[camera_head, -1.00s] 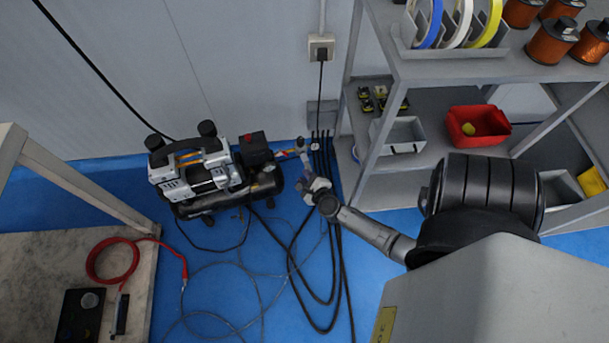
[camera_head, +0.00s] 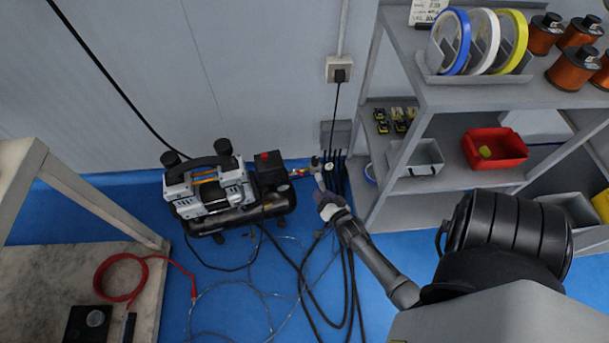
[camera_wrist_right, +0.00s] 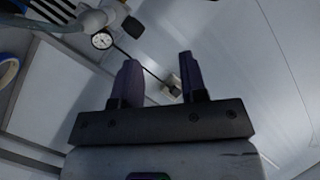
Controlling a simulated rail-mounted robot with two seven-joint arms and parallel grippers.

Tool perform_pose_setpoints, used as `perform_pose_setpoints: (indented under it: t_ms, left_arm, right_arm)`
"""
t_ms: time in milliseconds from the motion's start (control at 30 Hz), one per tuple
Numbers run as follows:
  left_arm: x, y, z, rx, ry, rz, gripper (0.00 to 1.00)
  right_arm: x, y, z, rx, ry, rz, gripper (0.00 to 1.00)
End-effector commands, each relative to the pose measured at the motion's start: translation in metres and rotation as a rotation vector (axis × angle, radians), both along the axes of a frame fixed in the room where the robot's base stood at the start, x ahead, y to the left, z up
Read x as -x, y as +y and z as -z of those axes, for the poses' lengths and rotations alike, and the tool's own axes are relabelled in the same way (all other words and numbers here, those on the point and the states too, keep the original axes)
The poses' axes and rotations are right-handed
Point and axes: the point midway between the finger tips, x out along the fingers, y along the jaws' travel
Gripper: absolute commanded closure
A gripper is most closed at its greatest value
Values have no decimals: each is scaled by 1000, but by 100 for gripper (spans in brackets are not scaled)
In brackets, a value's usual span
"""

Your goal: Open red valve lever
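The air compressor (camera_head: 208,190) stands on the blue floor by the wall in the head view. Small red, yellow and blue fittings (camera_head: 299,172) sit at its right end, beside a grey upright fitting and a gauge (camera_head: 328,167). I cannot clearly make out the red valve lever there. My right gripper (camera_head: 321,193) is just below these fittings in the picture. In the right wrist view, its two purple fingers (camera_wrist_right: 158,75) are apart, with nothing between them. The gauge (camera_wrist_right: 102,40) and pale fittings appear beyond the left finger. My left gripper is not in view.
Black hoses (camera_head: 340,250) run along the floor under my right arm. A grey shelf (camera_head: 480,95) with tape rolls, copper spools and a red bin (camera_head: 494,149) stands right. A marble-topped table (camera_head: 50,275) is at left. A wall socket (camera_head: 339,69) is above.

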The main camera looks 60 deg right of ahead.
Motion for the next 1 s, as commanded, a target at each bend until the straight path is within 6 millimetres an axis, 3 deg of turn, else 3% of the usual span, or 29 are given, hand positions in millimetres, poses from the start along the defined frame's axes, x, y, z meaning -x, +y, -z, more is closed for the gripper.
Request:
perform_pose_setpoints:
  t_ms: [233,400,733,1000]
  left_arm:
    - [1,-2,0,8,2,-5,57]
    - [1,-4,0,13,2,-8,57]
    - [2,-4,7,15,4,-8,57]
    - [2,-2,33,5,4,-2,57]
  right_arm:
    - [-1,5,10,748,529,-246,61]
    - [0,6,14,1052,736,-339,61]
    - [-8,1,20,1196,823,-376,61]
    - [-46,-21,35,1197,822,-375,61]
